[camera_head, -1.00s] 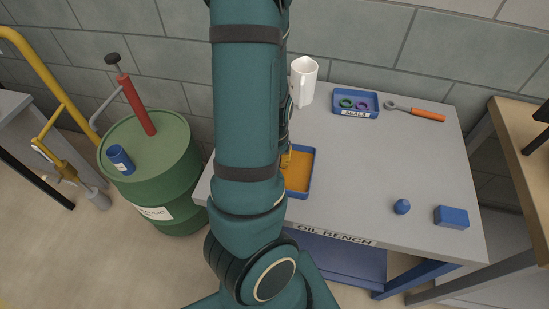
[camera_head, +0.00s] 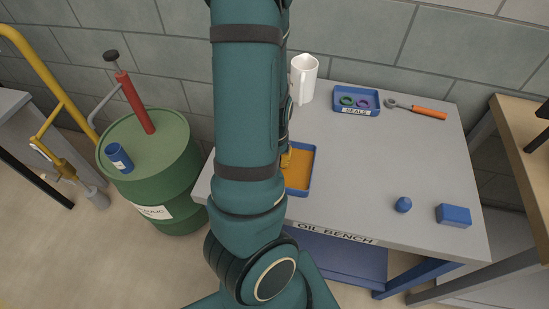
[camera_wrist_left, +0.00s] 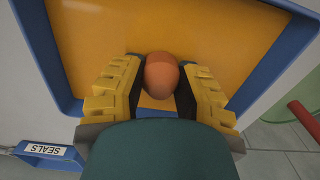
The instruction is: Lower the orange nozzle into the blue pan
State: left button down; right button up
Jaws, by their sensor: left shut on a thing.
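The blue pan (camera_head: 313,165) lies on the bench, with an orange-yellow floor inside its blue rim; its left part is hidden behind my arm. The pan also fills most of the left wrist view (camera_wrist_left: 42,48). My left gripper (camera_wrist_left: 160,88) is shut on the orange nozzle (camera_wrist_left: 160,74), which shows as a rounded end between the yellow fingers, over the pan's floor. I cannot tell whether the nozzle touches the floor. In the head view only a bit of yellow finger (camera_head: 286,159) shows beside my arm, and the nozzle is hidden. My right gripper is in neither view.
On the bench (camera_head: 365,185) stand a white jug (camera_head: 304,80), a blue seals tray (camera_head: 371,111) with rings, an orange-handled tool (camera_head: 428,112), a small blue piece (camera_head: 403,205) and a blue block (camera_head: 453,215). A green drum (camera_head: 160,175) stands left. The bench's middle is clear.

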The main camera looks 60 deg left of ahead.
pick_arm(q)
jog(key=c, duration=0.7)
grip_release()
jog(key=shift+r, duration=0.15)
jog(key=shift+w+r, duration=0.1)
jog(key=shift+r, duration=5.8)
